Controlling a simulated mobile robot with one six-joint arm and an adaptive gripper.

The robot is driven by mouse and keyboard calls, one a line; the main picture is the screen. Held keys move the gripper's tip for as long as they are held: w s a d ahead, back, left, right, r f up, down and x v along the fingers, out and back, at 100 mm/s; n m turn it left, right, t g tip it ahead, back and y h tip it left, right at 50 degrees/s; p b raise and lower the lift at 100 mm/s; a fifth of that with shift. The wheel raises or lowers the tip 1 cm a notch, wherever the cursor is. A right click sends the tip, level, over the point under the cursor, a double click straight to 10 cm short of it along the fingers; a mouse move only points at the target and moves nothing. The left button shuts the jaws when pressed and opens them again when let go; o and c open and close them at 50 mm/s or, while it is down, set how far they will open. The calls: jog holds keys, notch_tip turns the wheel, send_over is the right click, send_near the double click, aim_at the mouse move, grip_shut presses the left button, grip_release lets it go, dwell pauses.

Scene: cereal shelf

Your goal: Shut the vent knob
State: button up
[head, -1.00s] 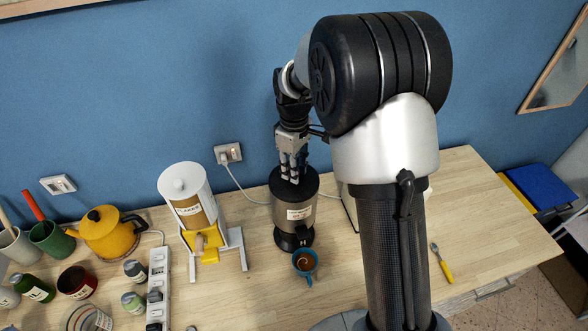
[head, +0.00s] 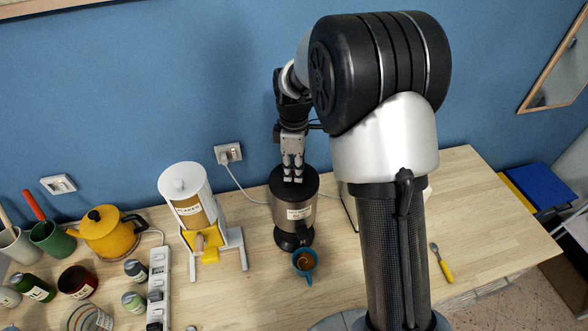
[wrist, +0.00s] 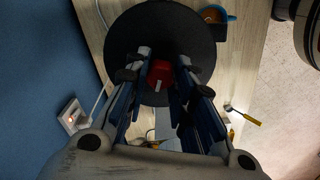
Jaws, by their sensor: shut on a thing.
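The vent knob (wrist: 160,75) is red with a pale mark, on top of the dark round lid (wrist: 145,28) in the wrist view. The lid tops a steel and black urn (head: 298,212) that stands upright on the table in the head view. My gripper (head: 293,180) points down onto this lid. In the wrist view my gripper (wrist: 158,78) has its fingers on both sides of the knob, shut on it. The knob is hidden behind the fingers in the head view.
A blue mug (head: 305,262) with brown liquid stands in front of the urn. A white cereal dispenser (head: 180,185) stands to its left. A cable runs behind the urn to a wall socket (head: 228,153). A yellow-handled spoon (head: 442,265) lies to the right.

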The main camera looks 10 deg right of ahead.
jog(key=n, duration=0.3)
dwell(0.4)
jog(key=shift+n, duration=0.5)
jog(key=o, duration=0.7)
jog(key=shift+o, duration=0.2)
jog(key=shift+r, duration=0.15)
notch_tip(320, 180, up, 6)
jog(key=p, duration=0.4)
